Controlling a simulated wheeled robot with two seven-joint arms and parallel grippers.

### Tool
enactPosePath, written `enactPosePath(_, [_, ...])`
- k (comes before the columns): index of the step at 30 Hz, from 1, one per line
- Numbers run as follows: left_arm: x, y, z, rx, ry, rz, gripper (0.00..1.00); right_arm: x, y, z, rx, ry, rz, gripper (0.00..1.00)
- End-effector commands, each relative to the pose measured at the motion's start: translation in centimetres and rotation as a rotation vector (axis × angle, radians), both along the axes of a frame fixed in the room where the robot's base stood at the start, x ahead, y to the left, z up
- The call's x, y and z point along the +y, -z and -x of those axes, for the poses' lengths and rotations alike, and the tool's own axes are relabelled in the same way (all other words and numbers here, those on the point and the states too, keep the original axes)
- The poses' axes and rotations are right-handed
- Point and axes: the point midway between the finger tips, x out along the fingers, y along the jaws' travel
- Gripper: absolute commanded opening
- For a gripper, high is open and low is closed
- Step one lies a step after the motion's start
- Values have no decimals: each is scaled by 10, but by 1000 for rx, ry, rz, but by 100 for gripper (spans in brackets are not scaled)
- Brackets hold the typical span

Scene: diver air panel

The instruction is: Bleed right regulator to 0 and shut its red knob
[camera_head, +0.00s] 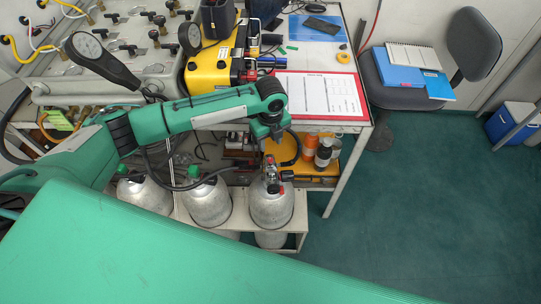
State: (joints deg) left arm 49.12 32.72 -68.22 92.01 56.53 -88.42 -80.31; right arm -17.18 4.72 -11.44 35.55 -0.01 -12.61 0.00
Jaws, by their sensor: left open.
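The metal air panel (155,62) with several black-handled valves is at the upper left. A large black round gauge (87,45) and a smaller dark gauge (190,35) stand at its front. I cannot tell which part is the right regulator. A small red part (250,76) shows at the right end of the yellow case; I cannot tell whether it is the red knob. My left arm reaches across in front of the panel. My left gripper (269,138) points down beyond the bench's front edge, open, above the rightmost cylinder. My right gripper is out of view.
Several grey cylinders (209,205) stand in a low rack below the bench. A yellow case (212,67) and a red-edged clipboard (318,96) lie on the bench. A grey chair (475,45) and blue cooler (511,124) are at right. The green floor at right is clear.

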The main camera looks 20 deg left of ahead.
Motion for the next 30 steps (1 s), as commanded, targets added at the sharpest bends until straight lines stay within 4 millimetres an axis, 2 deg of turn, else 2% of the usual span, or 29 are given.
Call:
enactPosePath(6, [0, 47, 1, 2, -2, -2, 41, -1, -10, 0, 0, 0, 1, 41])
enactPosePath(12, [-1, 78, 0, 0, 0, 0, 41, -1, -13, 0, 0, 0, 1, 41])
enactPosePath(18, [0, 91, 0, -1, -1, 0, 41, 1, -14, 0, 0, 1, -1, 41])
enactPosePath(26, [0, 92, 0, -1, 0, 0, 41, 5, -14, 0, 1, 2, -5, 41])
enactPosePath(30, [0, 92, 0, -1, 0, 0, 15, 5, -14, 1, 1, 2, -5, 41])
